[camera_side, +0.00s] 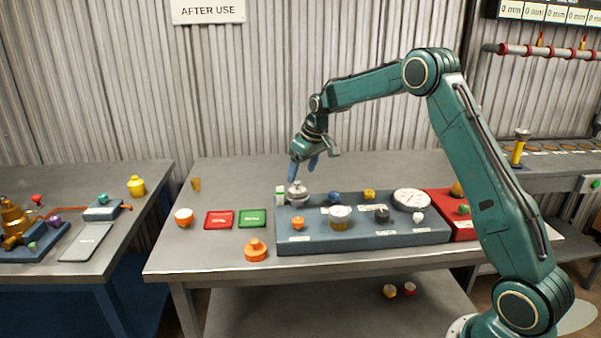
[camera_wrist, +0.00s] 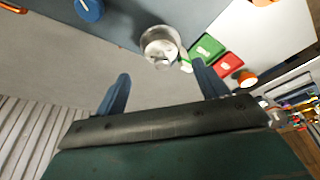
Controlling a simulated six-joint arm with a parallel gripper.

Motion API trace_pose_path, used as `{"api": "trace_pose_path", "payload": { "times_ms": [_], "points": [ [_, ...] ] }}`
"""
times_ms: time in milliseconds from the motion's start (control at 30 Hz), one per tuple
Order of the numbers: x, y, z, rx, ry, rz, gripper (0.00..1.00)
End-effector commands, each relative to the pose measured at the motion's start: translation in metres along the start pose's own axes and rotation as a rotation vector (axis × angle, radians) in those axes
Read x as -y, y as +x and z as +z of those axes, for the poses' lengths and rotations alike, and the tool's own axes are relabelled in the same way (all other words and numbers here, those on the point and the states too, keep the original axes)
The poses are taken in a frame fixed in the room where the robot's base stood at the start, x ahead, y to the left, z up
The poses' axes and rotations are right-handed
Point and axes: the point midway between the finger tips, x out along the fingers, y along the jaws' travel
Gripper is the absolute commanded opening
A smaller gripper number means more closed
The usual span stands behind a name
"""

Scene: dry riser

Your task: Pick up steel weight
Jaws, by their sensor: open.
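The steel weight (camera_side: 297,192) is a shiny silver piece with a knob on top. It stands at the left end of the blue-grey board (camera_side: 360,238). In the wrist view the steel weight (camera_wrist: 160,45) lies beyond the fingertips, between their lines and nearer the right finger. My gripper (camera_side: 303,170) is just above the weight, tilted, with its blue fingers apart and nothing between them. In the wrist view my gripper (camera_wrist: 163,80) shows both fingers spread wide. In the side view the fingers and the weight's top look very close; I cannot tell if they touch.
A small white-and-green item (camera_side: 280,195) stands right beside the weight. A green tray (camera_side: 252,218) and a red tray (camera_side: 219,220) lie to the left. Several knobs and a round dial (camera_side: 411,200) occupy the board. An orange piece (camera_side: 255,251) sits in front.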

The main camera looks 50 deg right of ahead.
Motion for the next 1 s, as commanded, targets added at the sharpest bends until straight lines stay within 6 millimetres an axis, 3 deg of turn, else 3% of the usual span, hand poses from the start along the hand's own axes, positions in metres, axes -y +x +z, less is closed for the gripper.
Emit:
{"api": "trace_pose_path", "payload": {
  "times_ms": [167,600,1000],
  "points": [
    [0.001,0.006,0.0,0.002,0.0,-0.001,0.72],
    [0.003,0.049,0.0,0.002,0.0,0.0,0.72],
    [0.003,0.052,0.0,0.001,0.0,0.0,0.72]
  ]
}}
